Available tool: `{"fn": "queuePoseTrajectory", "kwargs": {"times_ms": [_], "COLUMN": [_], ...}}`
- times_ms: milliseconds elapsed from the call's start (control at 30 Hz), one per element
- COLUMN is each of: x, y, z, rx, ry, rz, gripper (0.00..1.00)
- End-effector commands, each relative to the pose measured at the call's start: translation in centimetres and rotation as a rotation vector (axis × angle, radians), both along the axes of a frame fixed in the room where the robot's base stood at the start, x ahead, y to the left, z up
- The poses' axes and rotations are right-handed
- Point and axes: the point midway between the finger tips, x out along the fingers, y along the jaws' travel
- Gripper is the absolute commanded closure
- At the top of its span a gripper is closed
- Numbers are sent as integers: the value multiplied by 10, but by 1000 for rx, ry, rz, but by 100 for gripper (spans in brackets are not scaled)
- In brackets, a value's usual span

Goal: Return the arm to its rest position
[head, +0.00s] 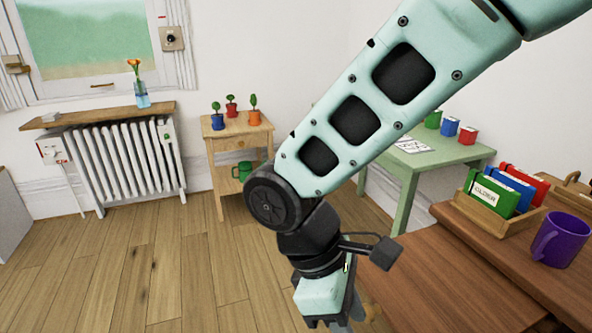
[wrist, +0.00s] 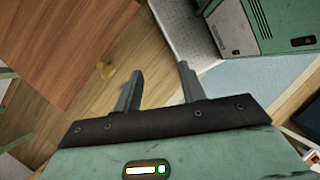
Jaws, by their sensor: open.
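My arm reaches down across the head view from the top right, bent at a dark joint. My gripper (head: 345,325) hangs low at the bottom of the head view, left of the brown wooden table (head: 450,275), with its fingertips mostly cut off by the frame edge. In the wrist view my gripper (wrist: 158,82) shows two grey fingers spread apart with nothing between them. Wooden floor shows beyond the fingers, and the brown table top (wrist: 75,45) lies to their left.
A purple mug (head: 562,240) and a wooden box (head: 500,215) of coloured books stand on the brown table. A green table (head: 420,160) stands behind it. A small wooden stand (head: 228,140) holds potted plants. A white radiator (head: 125,160) is at left. The left floor is clear.

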Motion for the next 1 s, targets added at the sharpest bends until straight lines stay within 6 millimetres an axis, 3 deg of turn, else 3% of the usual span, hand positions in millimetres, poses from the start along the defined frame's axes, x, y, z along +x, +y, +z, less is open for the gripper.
{"fn": "queuePoseTrajectory", "kwargs": {"times_ms": [200, 567, 1000], "x": [-28, -53, -52], "y": [-34, -71, -70], "z": [26, 34, 135], "rx": [206, 383, 386], "ry": [-137, -328, -327], "rz": [-291, -618, -623], "gripper": [59, 59, 59]}}
